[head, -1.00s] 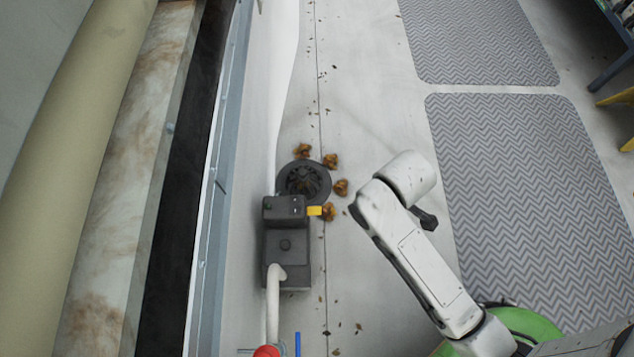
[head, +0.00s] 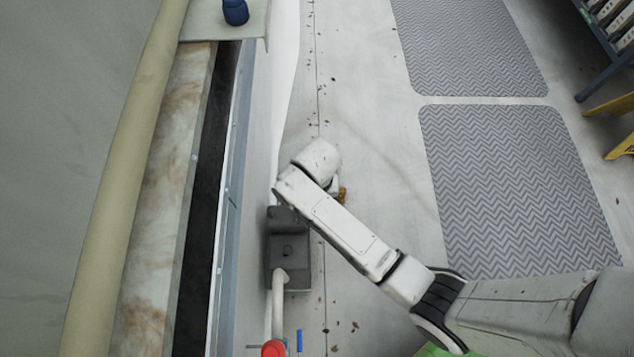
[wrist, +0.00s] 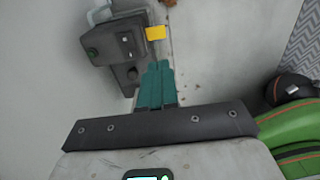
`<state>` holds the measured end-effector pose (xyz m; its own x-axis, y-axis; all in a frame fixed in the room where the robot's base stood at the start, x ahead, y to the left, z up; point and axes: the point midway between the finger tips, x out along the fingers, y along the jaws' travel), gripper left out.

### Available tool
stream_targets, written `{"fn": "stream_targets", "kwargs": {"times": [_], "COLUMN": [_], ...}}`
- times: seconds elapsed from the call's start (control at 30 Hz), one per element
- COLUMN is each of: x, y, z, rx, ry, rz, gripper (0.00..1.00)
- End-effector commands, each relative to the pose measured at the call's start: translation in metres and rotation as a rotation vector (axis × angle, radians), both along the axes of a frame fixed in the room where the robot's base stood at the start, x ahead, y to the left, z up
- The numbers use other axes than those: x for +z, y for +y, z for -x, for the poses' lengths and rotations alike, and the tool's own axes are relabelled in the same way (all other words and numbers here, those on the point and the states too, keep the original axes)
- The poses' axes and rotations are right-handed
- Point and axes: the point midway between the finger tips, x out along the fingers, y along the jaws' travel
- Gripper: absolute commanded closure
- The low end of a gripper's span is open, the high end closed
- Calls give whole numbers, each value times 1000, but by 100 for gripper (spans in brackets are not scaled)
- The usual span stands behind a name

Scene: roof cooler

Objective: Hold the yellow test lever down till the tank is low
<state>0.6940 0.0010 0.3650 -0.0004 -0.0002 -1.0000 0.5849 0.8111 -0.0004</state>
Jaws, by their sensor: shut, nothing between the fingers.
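The yellow test lever (wrist: 155,33) sticks out from the side of a dark control box (wrist: 115,42) in the wrist view. In the head view my arm hides the lever. My gripper (wrist: 158,67) shows teal fingers closed together and empty. Its tips point toward the lever and appear just short of it in the picture; whether they touch it cannot be told. The gripper is hidden in the head view.
A brown leaf clump (head: 342,195) shows beside my arm. A red handle (head: 272,348) and a blue bar (head: 299,340) lie at the bottom. A long trough edge (head: 228,200) runs along the left. Grey mats (head: 515,190) and open floor are at right.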

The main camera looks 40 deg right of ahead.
Motion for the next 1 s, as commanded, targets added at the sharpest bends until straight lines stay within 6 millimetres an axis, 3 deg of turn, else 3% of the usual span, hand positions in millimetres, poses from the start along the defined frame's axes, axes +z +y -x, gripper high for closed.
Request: {"fn": "stream_targets", "kwargs": {"times": [0.37,1.0], "x": [-7,-120], "y": [0,0], "z": [0,0], "rx": [-2,-3], "ry": [1,0], "rz": [0,0], "gripper": [100,100]}}
